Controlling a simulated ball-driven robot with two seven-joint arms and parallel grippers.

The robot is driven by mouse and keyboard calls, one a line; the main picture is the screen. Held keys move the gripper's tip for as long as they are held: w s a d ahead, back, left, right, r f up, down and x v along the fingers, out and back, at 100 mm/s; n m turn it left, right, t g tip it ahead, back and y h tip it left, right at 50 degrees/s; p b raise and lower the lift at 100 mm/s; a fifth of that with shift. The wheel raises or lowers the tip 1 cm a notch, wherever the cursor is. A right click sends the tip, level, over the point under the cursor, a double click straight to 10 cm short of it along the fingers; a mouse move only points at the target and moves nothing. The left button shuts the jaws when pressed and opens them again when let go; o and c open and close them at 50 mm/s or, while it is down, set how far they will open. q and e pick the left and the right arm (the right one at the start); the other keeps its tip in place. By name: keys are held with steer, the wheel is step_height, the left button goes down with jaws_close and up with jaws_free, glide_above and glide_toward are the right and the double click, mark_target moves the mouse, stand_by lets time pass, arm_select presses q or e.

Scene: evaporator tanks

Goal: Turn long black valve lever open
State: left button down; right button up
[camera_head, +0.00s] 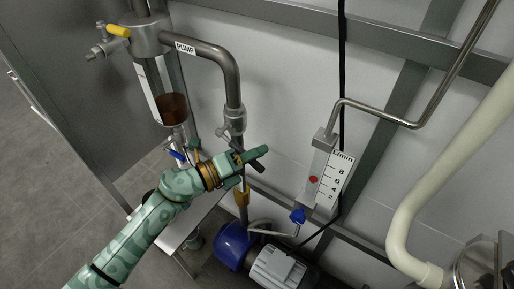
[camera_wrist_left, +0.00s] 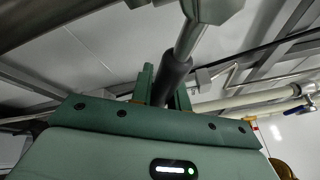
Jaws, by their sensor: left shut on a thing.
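The long black valve lever (camera_wrist_left: 172,80) shows in the left wrist view as a dark grip on a metal stem, between my two green fingers. My left gripper (camera_wrist_left: 164,86) is shut on it. In the head view my left gripper (camera_head: 250,155) is at the pipe below the grey valve body (camera_head: 235,120). A short dark piece of the lever (camera_head: 257,165) shows beside the fingers. The rest of the lever is hidden behind the gripper. My right gripper is not in view.
A pipe labelled PUMP (camera_head: 205,51) runs above, from a sight glass (camera_head: 168,95) with brown liquid. A flow meter (camera_head: 325,175) with a blue valve handle (camera_head: 298,216) stands to the right. A blue pump (camera_head: 233,245) sits below. A cream pipe (camera_head: 420,190) is far right.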

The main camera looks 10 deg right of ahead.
arm_select(q)
steer(key=shift+w+a+f+m+y, duration=0.15)
steer(key=shift+f+m, duration=0.2)
steer(key=shift+w+a+f+m+y, duration=0.1)
steer(key=shift+a+f+m+y, duration=0.05)
steer(key=shift+f+m, duration=0.2)
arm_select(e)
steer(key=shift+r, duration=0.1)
arm_select(q)
steer(key=c, duration=1.3)
jaws_free()
steer(key=shift+c, duration=0.2)
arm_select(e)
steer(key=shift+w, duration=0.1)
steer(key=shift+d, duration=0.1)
arm_select(q)
steer(key=p+v, duration=0.2)
steer(key=v, duration=1.4)
steer(key=shift+a, duration=0.15)
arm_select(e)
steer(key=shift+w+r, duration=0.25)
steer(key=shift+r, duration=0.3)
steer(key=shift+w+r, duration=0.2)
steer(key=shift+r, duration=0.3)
